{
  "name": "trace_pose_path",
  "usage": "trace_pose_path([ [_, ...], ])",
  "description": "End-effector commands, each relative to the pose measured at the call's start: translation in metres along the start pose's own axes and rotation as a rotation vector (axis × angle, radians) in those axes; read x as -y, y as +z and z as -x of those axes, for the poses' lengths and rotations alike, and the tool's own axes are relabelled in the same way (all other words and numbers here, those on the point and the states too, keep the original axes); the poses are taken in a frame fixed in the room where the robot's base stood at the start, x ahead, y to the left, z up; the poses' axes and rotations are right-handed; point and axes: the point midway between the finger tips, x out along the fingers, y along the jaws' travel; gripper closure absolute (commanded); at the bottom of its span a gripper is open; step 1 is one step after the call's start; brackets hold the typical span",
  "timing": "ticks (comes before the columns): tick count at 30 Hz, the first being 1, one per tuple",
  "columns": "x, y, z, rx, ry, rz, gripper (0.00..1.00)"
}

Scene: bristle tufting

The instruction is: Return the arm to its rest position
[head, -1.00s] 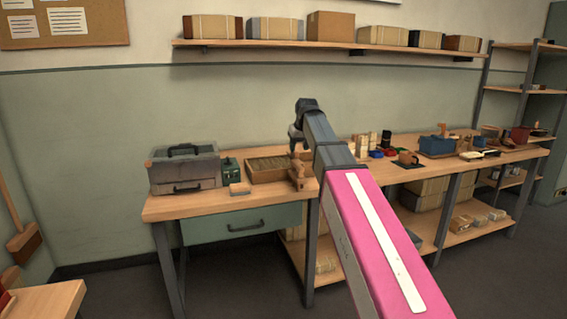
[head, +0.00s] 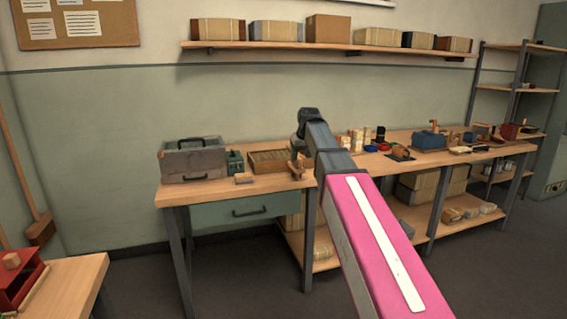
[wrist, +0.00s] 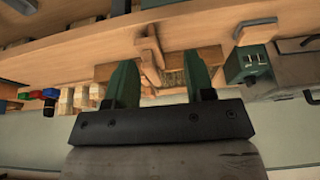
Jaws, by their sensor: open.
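My arm (head: 372,240), with its pink link and white stripe, reaches out from the lower right of the head view towards the workbench. Its far end hides the gripper in that view. In the wrist view my gripper (wrist: 164,85) shows as two green fingers set apart on a dark bar, with nothing held between them. Beyond the fingers are a wooden clamp-like piece (wrist: 151,55) and a shallow wooden tray (wrist: 108,72). The tray also shows in the head view (head: 268,153), left of my arm.
Blue bin (head: 427,140) and several small items stand to the right. A wall shelf (head: 330,46) holds boxes. A red object (head: 18,281) lies on a table lower left.

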Motion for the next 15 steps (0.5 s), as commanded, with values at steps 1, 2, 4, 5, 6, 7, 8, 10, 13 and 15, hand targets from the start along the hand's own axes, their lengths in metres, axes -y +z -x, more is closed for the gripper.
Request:
trace_pose_path([
  [1,-0.001,0.008,-0.007,0.007,0.001,-0.005,0.51],
  [2,-0.002,0.011,-0.011,0.010,0.001,-0.008,0.51],
  [4,-0.004,0.020,-0.020,0.019,0.003,-0.016,0.51],
  [5,-0.005,0.024,-0.024,0.023,0.004,-0.019,0.51],
  [6,-0.007,0.030,-0.030,0.029,0.005,-0.024,0.51],
  [7,-0.008,0.035,-0.035,0.033,0.005,-0.027,0.51],
  [8,-0.009,0.040,-0.041,0.038,0.006,-0.031,0.51],
  [10,-0.011,0.054,-0.053,0.051,0.008,-0.041,0.51],
  [13,-0.016,0.080,-0.076,0.075,0.011,-0.061,0.51],
  [15,-0.020,0.103,-0.095,0.096,0.015,-0.079,0.51],
])
